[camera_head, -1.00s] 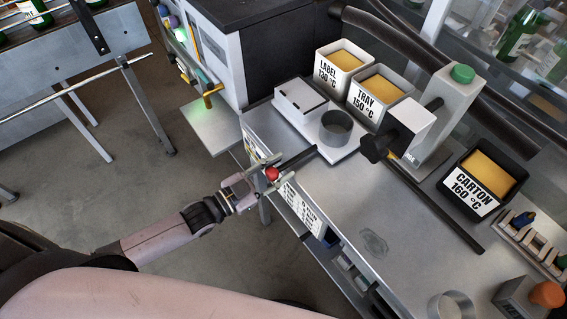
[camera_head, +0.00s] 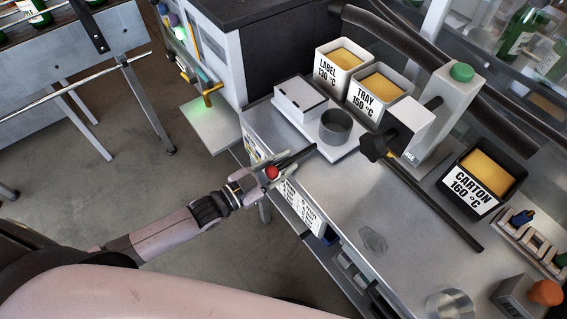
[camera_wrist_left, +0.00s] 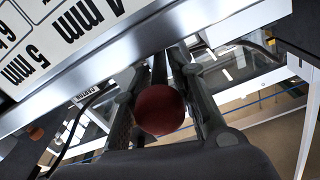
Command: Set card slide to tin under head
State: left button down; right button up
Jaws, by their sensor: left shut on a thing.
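My left gripper (camera_head: 270,174) is shut on a red ball knob (camera_head: 272,172) at the bench's front left edge. The knob (camera_wrist_left: 160,110) also sits between the two fingers in the left wrist view. A dark bar (camera_head: 298,158) runs from near the knob onto the bench top. Printed white cards are on the bench front; one (camera_wrist_left: 60,35) with mm markings shows close up in the left wrist view. A grey open tin (camera_head: 336,126) stands on a white plate beside a white block. The white head (camera_head: 410,118) with a black knob is to its right. My right gripper is not in view.
Bins marked label (camera_head: 342,62), tray (camera_head: 380,88) and carton (camera_head: 484,178) stand behind and right. A long black bar (camera_head: 435,205) lies across the bench. A metal ring (camera_head: 450,304) and orange button (camera_head: 545,292) are at lower right. The bench's middle is mostly clear.

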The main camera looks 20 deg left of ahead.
aim_at(325, 214)
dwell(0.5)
pick_arm(q)
jog(key=shift+s+d, duration=0.3)
jog(key=shift+d, duration=0.05)
jog(key=s+d+p, duration=0.1)
jog(key=s+d, duration=0.2)
jog(key=d, duration=0.1)
jog(key=s+d+p, duration=0.1)
jog(key=s+d, duration=0.2)
jog(key=d, duration=0.1)
jog(key=s+d+p, duration=0.1)
jog(key=s+d, duration=0.2)
jog(key=d, duration=0.1)
jog(key=shift+s+f, duration=0.15)
jog(key=shift+s, duration=0.05)
jog(key=c, duration=1.6)
grip_release()
jog(key=shift+a, duration=0.1)
